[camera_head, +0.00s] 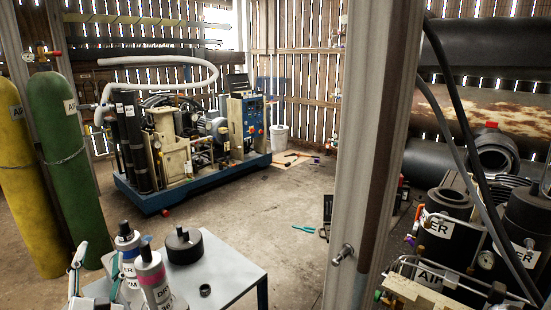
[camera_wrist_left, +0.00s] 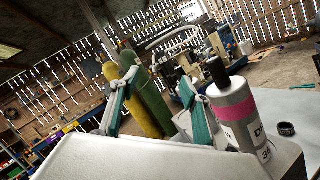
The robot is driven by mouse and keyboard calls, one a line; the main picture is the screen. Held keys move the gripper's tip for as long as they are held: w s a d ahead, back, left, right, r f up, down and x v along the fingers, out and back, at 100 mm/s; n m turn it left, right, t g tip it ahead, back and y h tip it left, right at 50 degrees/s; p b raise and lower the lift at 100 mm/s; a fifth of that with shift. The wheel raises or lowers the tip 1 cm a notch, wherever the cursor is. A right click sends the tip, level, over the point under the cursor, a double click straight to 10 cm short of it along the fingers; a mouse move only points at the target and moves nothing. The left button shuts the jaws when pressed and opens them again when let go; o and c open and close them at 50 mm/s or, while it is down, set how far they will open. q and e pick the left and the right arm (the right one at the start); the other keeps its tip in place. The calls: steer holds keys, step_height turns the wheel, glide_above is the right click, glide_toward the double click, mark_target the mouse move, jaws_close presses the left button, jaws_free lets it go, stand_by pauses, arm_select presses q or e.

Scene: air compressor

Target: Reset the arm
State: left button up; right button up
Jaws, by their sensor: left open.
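My left gripper (camera_head: 97,262) is at the lower left of the head view. Its two teal-lined fingers point up and stand apart, with nothing between them. They also show in the left wrist view (camera_wrist_left: 158,82), spread wide. A grey bottle with a pink band (camera_head: 152,277) stands on the small table just right of the gripper; it also shows close to the right finger in the left wrist view (camera_wrist_left: 236,105). My right gripper is not in view.
The small grey table (camera_head: 235,268) also bears a second bottle (camera_head: 127,240), a black round part (camera_head: 184,246) and a small black ring (camera_head: 205,290). Green (camera_head: 66,165) and yellow (camera_head: 22,190) cylinders stand behind. A post (camera_head: 375,150) rises right of centre. The compressor (camera_head: 185,140) is farther back.

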arm_select(q)
steer(key=s+d+f+m+g+h, duration=0.1)
steer(key=s+d+f+m+h, duration=0.2)
steer(key=d+f+m+h, duration=0.55)
steer(key=s+d+f+m+h, duration=0.35)
steer(key=d+f+m, duration=0.55)
steer(key=m, duration=0.8)
steer(key=s+f+m+g, duration=0.3)
steer(key=s+f+m, duration=0.2)
steer(key=f, duration=0.5)
steer(key=s+d+f+m+g+y, duration=0.1)
steer(key=s+f+m+g, duration=0.3)
steer(key=f, duration=0.7)
steer(key=s+m, duration=0.2)
steer(key=s, duration=0.1)
steer(key=shift+d+f+g, duration=0.2)
steer(key=shift+f+g, duration=0.05)
steer(key=shift+g, duration=0.05)
